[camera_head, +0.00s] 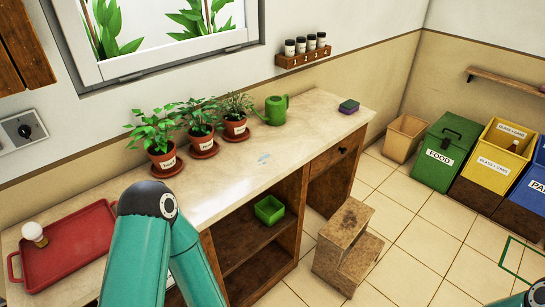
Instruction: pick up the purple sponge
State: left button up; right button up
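The purple sponge (348,110) lies near the far right end of the pale countertop (290,142). It is small, with a purple lower part and a dark green top. My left arm comes up from the bottom of the view, and its teal links and dark joint cover part of the near counter. Its gripper is out of view. Only a small piece of my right arm shows in the bottom right corner, and its gripper is out of view. Both arms are well apart from the sponge.
Potted plants (199,138) and a green watering can (276,108) stand along the counter's back. A red tray (82,240) lies at left. A green container (269,210) sits on the open shelf. A wooden step stool (345,247) and bins (447,150) stand on the floor.

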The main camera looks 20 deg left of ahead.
aim_at(349, 107)
jog(key=z, duration=0.55)
jog(key=k, duration=0.4)
jog(key=z, duration=0.8)
jog(key=k, duration=0.85)
jog(key=z, duration=0.85)
jog(key=i, duration=0.7)
jog(key=u, duration=0.45)
jog(key=i, duration=1.45)
jog(key=u, duration=0.3)
jog(key=i, duration=1.4)
jog(key=u, duration=0.35)
jog(key=i, duration=1.4)
jog(key=u, duration=0.6)
jog(key=i, duration=1.3)
jog(key=u, duration=0.85)
